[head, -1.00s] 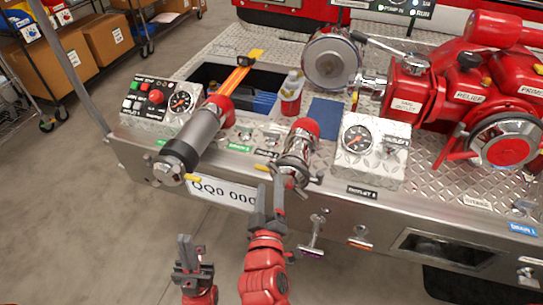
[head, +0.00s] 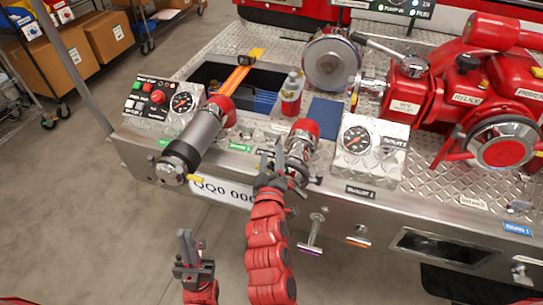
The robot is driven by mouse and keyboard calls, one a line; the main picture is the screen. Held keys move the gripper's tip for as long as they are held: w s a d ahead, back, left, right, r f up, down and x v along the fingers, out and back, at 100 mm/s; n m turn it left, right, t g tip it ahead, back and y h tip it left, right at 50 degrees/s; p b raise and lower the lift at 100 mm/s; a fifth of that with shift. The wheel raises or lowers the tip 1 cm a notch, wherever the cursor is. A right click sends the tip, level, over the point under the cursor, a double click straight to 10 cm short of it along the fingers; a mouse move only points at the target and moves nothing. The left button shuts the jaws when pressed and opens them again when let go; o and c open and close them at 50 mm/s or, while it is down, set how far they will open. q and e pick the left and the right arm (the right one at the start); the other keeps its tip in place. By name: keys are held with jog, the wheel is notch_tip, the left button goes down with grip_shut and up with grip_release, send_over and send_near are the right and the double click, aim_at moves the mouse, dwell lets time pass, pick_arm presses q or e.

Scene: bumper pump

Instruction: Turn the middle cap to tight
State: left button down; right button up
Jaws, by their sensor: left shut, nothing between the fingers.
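The middle outlet (head: 305,130) is a red elbow with a chrome cap (head: 299,165) on its lower front end, at the centre of the head view. My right gripper (head: 271,158) is at the cap's left side with its fingers apart. It partly covers the cap, and I cannot tell whether a finger touches it. The cap's lugs are too small and covered to read how tight it is. My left gripper (head: 184,236) is shut and empty, low in front of the bumper and well away from the cap.
A dark-ended cylinder (head: 196,137) lies to the left of the cap. A gauge box (head: 370,148) stands to its right, and a red pump (head: 465,90) fills the far right. A bottle (head: 291,93) stands behind. Pull handles (head: 313,235) hang below on the bumper front.

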grip_shut()
dwell(1.3)
